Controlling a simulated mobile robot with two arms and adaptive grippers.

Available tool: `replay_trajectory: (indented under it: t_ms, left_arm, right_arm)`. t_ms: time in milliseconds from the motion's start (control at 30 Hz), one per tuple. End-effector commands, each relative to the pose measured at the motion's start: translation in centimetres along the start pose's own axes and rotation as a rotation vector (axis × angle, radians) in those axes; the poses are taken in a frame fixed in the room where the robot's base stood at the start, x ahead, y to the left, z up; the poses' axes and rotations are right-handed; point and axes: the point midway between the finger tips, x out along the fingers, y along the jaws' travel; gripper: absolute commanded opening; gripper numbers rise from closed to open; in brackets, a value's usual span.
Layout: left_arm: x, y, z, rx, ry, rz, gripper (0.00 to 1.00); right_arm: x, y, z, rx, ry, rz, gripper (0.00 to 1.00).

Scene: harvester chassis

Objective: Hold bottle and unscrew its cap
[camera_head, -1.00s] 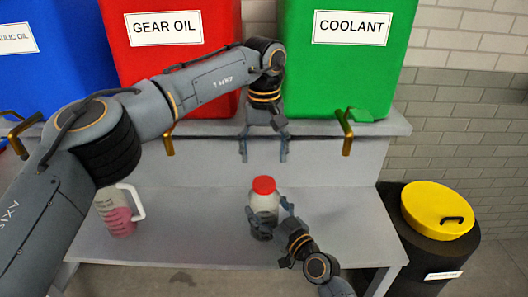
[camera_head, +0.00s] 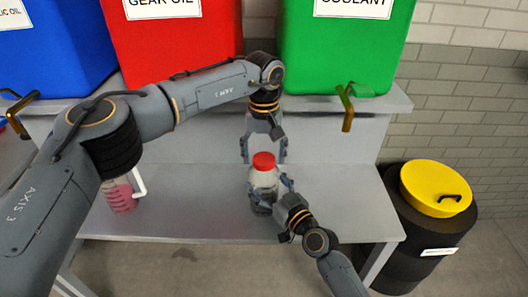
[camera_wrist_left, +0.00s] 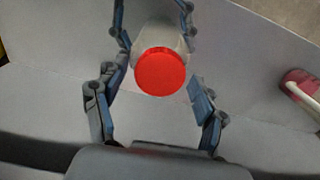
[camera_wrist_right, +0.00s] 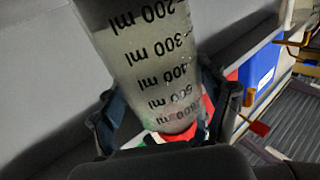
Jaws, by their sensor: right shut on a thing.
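The bottle (camera_head: 263,180) is clear with a red cap (camera_head: 263,160) and stands upright over the bench. My right gripper (camera_head: 266,192) is shut around its body. In the right wrist view, ml marks show on the bottle (camera_wrist_right: 145,50) between the right fingers (camera_wrist_right: 165,100). My left gripper (camera_head: 263,155) is open at the cap, pointing down, with its fingers apart on either side in the head view. In the left wrist view the cap (camera_wrist_left: 160,71) lies between the left fingers (camera_wrist_left: 155,105), with clear gaps. I cannot tell whether the bottle touches the bench.
The grey bench (camera_head: 190,205) is mostly clear. A jug with pink liquid (camera_head: 120,197) stands at left. Behind are blue (camera_head: 55,45), red (camera_head: 180,50) and green (camera_head: 340,55) tanks with taps. A black drum with a yellow lid (camera_head: 437,183) stands at right.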

Motion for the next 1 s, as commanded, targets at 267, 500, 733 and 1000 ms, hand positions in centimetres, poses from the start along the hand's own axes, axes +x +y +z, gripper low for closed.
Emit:
replay_trajectory:
  t_ms: [267,500,733,1000]
  left_arm:
    - [0.00,-0.01,0.00,0.000,0.000,0.000,0.15]
    - [0.01,-0.03,0.01,-0.117,-0.001,-0.001,0.14]
    - [0.01,-0.07,0.03,-0.604,-0.001,-0.001,0.14]
    - [-0.02,-0.05,0.08,-1.219,-0.002,-0.001,0.14]
  right_arm:
    - [-0.02,-0.02,0.15,0.001,-0.003,-0.001,0.00]
    - [-0.02,-0.02,0.15,0.001,-0.003,-0.001,0.00]
    - [-0.03,-0.02,0.15,0.001,-0.003,-0.001,0.00]
    - [-0.03,-0.01,0.15,0.001,-0.003,0.000,0.00]
